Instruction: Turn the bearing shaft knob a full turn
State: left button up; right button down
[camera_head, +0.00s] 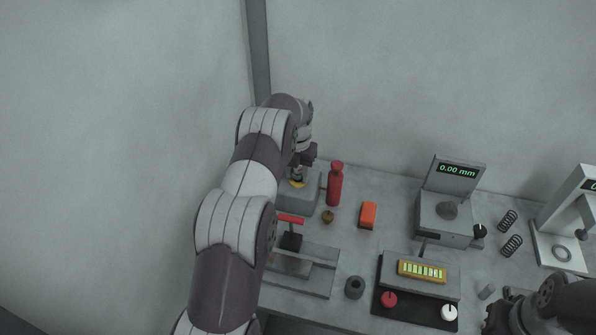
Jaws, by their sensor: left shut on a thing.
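My left arm reaches over the left end of the bench. My left gripper (298,173) points down over a grey block (291,199) at the back left, which appears to be the bearing housing. The gripper is shut on the shaft knob on top of this block; the knob itself is mostly hidden by the fingers. A small yellow patch (297,184) shows just below the fingertips. At the bottom right corner a dark part of my right arm (540,305) shows; its fingers cannot be made out.
A red bottle (335,186) stands close to the right of the block. An orange block (368,215), a gauge reading 0.00 mm (457,171), springs (511,246) and a panel with red (388,299) and white (449,312) knobs lie further right. A red-handled fixture (290,219) is in front.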

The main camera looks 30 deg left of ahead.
aim_at(297, 172)
dwell(0.4)
pick_arm(q)
jog(key=o, duration=1.1)
jog(key=shift+s, duration=0.1)
jog(key=shift+c, duration=0.2)
jog(key=shift+s, duration=0.1)
notch_tip(297, 172, up, 13)
jog(key=p, duration=1)
jog(key=shift+f, duration=0.15)
